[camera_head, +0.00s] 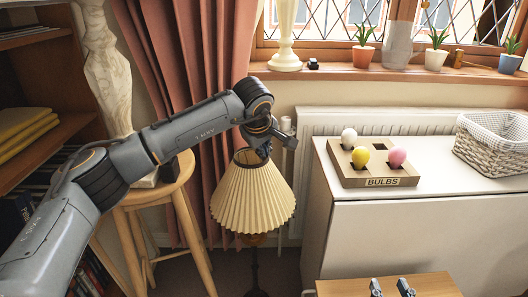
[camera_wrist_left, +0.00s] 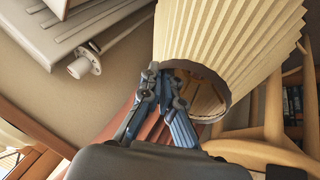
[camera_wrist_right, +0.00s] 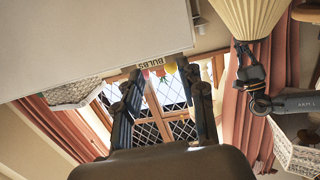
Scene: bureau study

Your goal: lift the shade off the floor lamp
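The pleated cream lampshade (camera_head: 252,198) is at the floor lamp, roughly upright, its narrow end up. The dark lamp stand (camera_head: 255,272) shows below it. My left gripper (camera_head: 256,152) is at the shade's top rim. In the left wrist view its fingers (camera_wrist_left: 167,78) are close together across the edge of the shade (camera_wrist_left: 215,40), one at the inside and one at the outside. In the right wrist view the shade (camera_wrist_right: 250,15) also shows with my left gripper at its narrow end. My right gripper (camera_head: 392,287) is open and empty, low at the front; its fingers (camera_wrist_right: 163,75) stand apart.
A wooden stool (camera_head: 150,195) stands left of the lamp, beside a bookshelf (camera_head: 45,75). A white cabinet (camera_head: 420,215) on the right carries a bulb box (camera_head: 400,180) and a wicker basket (camera_head: 490,150). A radiator (camera_head: 315,125) and curtain (camera_head: 185,60) are behind.

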